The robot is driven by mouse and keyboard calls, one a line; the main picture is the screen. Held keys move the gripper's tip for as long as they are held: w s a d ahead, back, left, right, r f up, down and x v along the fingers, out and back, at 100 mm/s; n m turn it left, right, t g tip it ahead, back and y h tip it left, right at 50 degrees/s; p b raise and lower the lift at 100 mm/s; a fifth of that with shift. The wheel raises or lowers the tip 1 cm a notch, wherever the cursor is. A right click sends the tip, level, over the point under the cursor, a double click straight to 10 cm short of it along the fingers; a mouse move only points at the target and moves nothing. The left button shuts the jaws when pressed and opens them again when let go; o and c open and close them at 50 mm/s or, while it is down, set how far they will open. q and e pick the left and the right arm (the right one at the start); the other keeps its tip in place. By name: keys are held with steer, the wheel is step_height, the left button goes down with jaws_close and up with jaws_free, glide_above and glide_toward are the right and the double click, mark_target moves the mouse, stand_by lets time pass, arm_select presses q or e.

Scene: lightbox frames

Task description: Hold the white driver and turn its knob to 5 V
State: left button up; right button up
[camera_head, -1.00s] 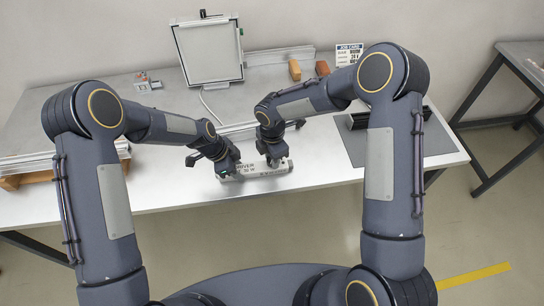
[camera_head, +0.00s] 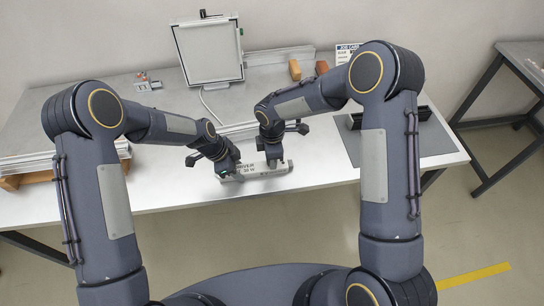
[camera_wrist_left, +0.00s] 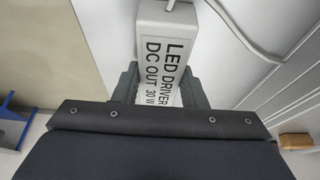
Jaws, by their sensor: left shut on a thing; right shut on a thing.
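The white driver (camera_head: 255,173) lies lengthwise near the table's front edge. In the left wrist view the driver (camera_wrist_left: 166,30) shows the print "LED DRIVER DC OUT 30 W". My left gripper (camera_head: 226,168) is shut on its left end, and the fingers (camera_wrist_left: 160,92) sit on either side of its body. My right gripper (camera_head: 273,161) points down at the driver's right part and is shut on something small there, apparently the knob. The knob and any voltage marks are hidden by the fingers or too small to read.
A framed light panel (camera_head: 210,53) stands behind, with a white cable (camera_head: 207,103) on the table. A job card (camera_head: 346,52) is partly hidden by my right arm. Brown blocks (camera_head: 295,69) lie at the back. A grey mat (camera_head: 400,148) with a black tray is at right.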

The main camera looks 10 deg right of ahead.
steer(key=o, duration=1)
step_height(320, 180, up, 12)
steer(key=shift+r, duration=0.1)
arm_select(q)
steer(key=o, duration=1.2)
